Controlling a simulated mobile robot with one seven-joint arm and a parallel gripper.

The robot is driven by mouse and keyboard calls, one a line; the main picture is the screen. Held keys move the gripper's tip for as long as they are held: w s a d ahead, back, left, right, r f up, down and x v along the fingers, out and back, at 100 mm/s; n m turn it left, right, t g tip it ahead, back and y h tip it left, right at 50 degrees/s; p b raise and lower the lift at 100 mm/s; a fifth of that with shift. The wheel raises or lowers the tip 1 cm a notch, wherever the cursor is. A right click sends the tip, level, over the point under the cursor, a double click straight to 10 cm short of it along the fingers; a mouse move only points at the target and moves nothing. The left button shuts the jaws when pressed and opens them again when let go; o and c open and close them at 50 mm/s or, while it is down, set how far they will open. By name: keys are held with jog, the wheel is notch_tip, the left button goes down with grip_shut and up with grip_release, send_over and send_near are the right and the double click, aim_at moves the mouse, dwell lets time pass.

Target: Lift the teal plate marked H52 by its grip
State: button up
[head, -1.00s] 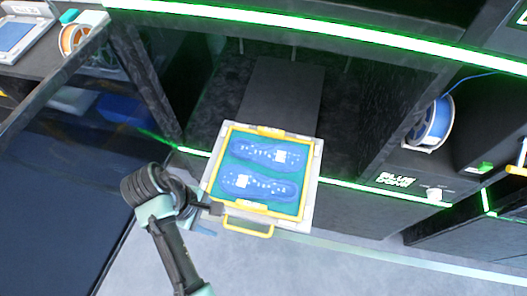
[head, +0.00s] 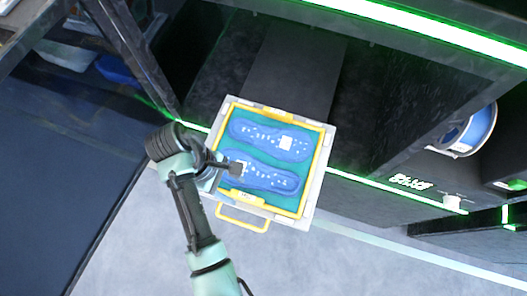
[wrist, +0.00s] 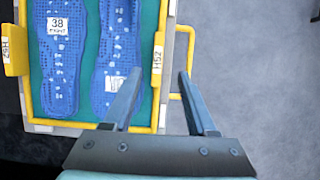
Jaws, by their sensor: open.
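The teal plate (head: 240,179) lies in a pale tray (head: 311,197) and carries two blue insoles (head: 268,141) (head: 268,178). It has a yellow frame with a raised yellow tab on two opposite sides. In the wrist view the right tab (wrist: 157,58) is marked H52; the left tab (wrist: 14,55) bears a similar label. My gripper (wrist: 160,73) is open and empty. Its fingers appear on either side of the right tab, one over an insole, the other by the tray's yellow handle (wrist: 189,62). Contact and height above the plate are unclear.
The tray sticks out from a dark shelf bay with green light strips (head: 350,185). A blue spool (head: 477,128) stands at the right, near a dark post. Blue and clear bins (head: 118,70) are at upper left. Pale floor in front is clear.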

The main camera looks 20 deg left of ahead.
aim_at(246, 197)
jog(key=shift+p+x, duration=0.55)
jog(key=shift+x, duration=0.3)
jog(key=shift+p+x, duration=0.45)
jog(key=shift+x, duration=2.6)
jog(key=shift+w+f, duration=0.1)
jog(key=shift+f, duration=0.1)
grip_shut()
